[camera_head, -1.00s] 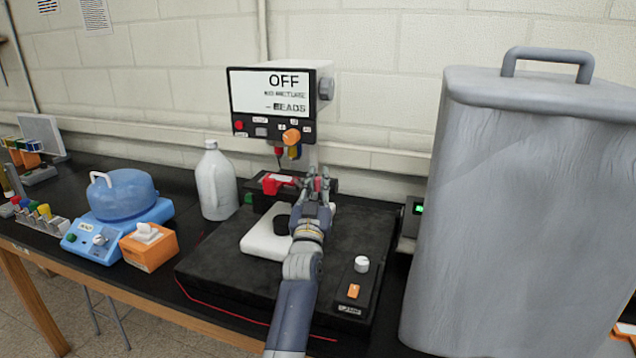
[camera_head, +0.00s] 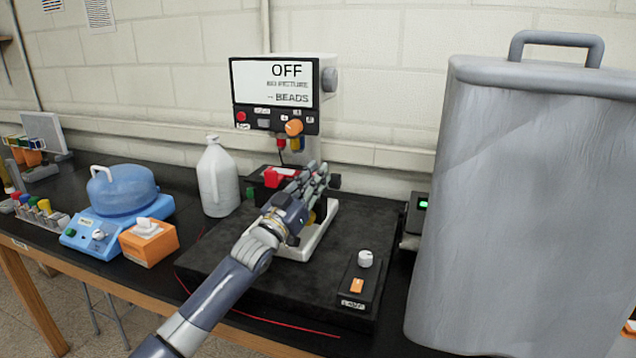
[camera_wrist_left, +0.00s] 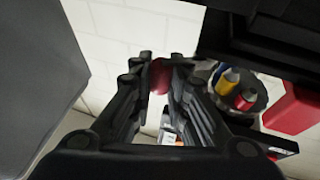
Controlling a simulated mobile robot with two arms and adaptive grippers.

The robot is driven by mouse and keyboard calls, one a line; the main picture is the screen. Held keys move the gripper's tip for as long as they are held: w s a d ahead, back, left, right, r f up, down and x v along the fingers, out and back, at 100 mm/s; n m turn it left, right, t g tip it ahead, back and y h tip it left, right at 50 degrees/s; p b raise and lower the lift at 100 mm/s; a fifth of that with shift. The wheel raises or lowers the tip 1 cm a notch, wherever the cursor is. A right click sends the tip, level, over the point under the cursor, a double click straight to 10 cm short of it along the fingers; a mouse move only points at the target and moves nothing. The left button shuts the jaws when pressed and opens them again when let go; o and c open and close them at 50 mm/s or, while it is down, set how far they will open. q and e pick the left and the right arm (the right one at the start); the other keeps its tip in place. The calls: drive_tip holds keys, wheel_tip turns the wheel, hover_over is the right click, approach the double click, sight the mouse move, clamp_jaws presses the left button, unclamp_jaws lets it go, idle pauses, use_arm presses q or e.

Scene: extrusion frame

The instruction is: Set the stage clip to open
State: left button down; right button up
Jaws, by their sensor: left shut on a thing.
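My left gripper (camera_head: 316,180) reaches over the microscope stage from the lower left, its fingers pointing up and right. In the left wrist view its black fingers (camera_wrist_left: 160,85) are closed on a small dark red rounded part (camera_wrist_left: 160,76). I cannot tell for sure whether this is the stage clip's tip. A bright red part (camera_head: 279,176) sits just left of the fingertips, and a red block shows in the wrist view (camera_wrist_left: 292,108). The hand hides most of the stage. The white stand part (camera_head: 322,232) shows below the hand.
The microscope head (camera_head: 280,95) reads OFF above the hand; its coloured lenses (camera_wrist_left: 232,88) are close to the fingers. A black base (camera_head: 250,285) lies below. A white jug (camera_head: 217,180) and a blue device (camera_head: 122,195) stand left. A large grey bin (camera_head: 520,210) blocks the right.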

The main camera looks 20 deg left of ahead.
use_arm(q)
drive_tip(key=m+h, duration=0.1)
drive_tip(key=g+h+b, duration=0.1)
drive_tip(key=a+m+g+h, duration=0.1)
drive_tip(key=h, duration=0.1)
drive_tip(key=shift+s+f+m, duration=0.25)
drive_tip(key=shift+s+m, duration=0.05)
drive_tip(key=shift+s+a+m+g+h+b, duration=0.15)
drive_tip(key=shift+m+g+h+b, duration=0.15)
drive_tip(key=shift+m+g+h, duration=0.45)
drive_tip(key=shift+s+a+m+g+h+b, duration=0.15)
drive_tip(key=shift+m+g+h+b, duration=0.25)
drive_tip(key=shift+h, duration=0.65)
drive_tip(key=shift+s+m+g+h+b, duration=0.15)
drive_tip(key=shift+m+g+h, duration=0.25)
drive_tip(key=shift+g+h, duration=0.3)
drive_tip(key=shift+s+m+g+h+b, duration=0.15)
drive_tip(key=shift+m+g+h, duration=0.2)
drive_tip(key=shift+g+h, duration=0.3)
drive_tip(key=shift+g, duration=0.3)
drive_tip(key=c, duration=1.5)
unclamp_jaws()
drive_tip(key=shift+c, duration=0.2)
drive_tip(key=shift+w, duration=0.15)
drive_tip(key=shift+r, duration=0.1)
